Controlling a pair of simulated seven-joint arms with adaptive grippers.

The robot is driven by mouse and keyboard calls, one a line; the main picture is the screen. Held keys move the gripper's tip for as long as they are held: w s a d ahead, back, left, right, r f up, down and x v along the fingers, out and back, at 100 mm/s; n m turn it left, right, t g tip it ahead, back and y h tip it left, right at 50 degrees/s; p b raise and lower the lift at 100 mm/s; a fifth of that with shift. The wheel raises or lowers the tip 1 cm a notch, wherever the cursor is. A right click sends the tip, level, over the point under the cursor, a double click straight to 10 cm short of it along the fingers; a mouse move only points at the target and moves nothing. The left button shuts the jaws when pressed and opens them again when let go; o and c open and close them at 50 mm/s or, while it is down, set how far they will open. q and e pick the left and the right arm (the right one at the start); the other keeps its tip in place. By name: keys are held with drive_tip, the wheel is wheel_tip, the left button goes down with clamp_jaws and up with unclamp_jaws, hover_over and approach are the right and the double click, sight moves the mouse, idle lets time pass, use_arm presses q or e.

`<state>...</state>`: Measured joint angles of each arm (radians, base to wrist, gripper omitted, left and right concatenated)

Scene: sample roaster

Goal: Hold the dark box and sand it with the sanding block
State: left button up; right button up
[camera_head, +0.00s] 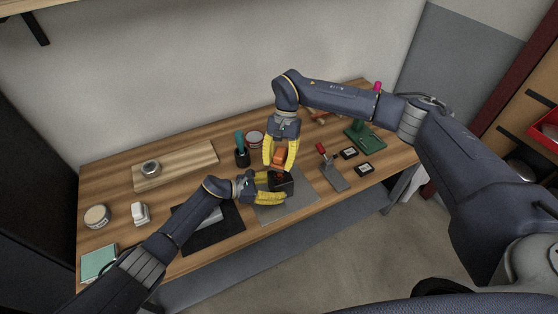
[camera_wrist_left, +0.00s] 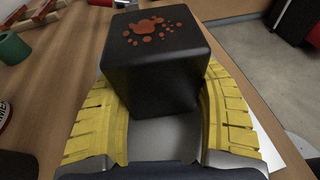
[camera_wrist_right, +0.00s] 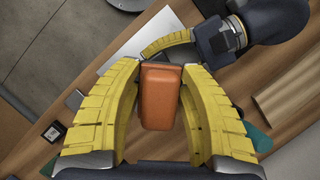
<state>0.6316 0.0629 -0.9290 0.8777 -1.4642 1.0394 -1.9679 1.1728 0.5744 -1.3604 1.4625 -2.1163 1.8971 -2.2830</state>
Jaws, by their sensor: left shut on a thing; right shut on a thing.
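The dark box (camera_head: 283,183) is black with orange-red blotches on its upper face. In the left wrist view the box (camera_wrist_left: 152,75) sits between the yellow fingers of my left gripper (camera_head: 277,189), which is shut on it over the grey sheet (camera_head: 290,210). My right gripper (camera_head: 280,160) points down just behind the box and is shut on the orange sanding block (camera_head: 279,156). In the right wrist view the block (camera_wrist_right: 160,98) fills the gap between the fingers and hides most of the box. The block does not show in the left wrist view; whether it touches the box is unclear.
A dark mat (camera_head: 205,238) lies left of the grey sheet. A red-handled tool (camera_head: 331,172), small black boxes (camera_head: 364,170) and a green stand (camera_head: 364,139) are at the right.

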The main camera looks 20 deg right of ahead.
sight(277, 178)
drive_tip(key=shift+f, duration=2.75)
drive_tip(key=shift+f, duration=0.6)
drive_tip(key=shift+w, duration=0.15)
drive_tip(key=shift+w, duration=0.6)
drive_tip(key=shift+s+f, duration=0.2)
drive_tip(key=shift+s, duration=1.35)
drive_tip(key=shift+w, duration=0.1)
drive_tip(key=shift+w+r, duration=0.1)
drive_tip(key=shift+w, duration=1.3)
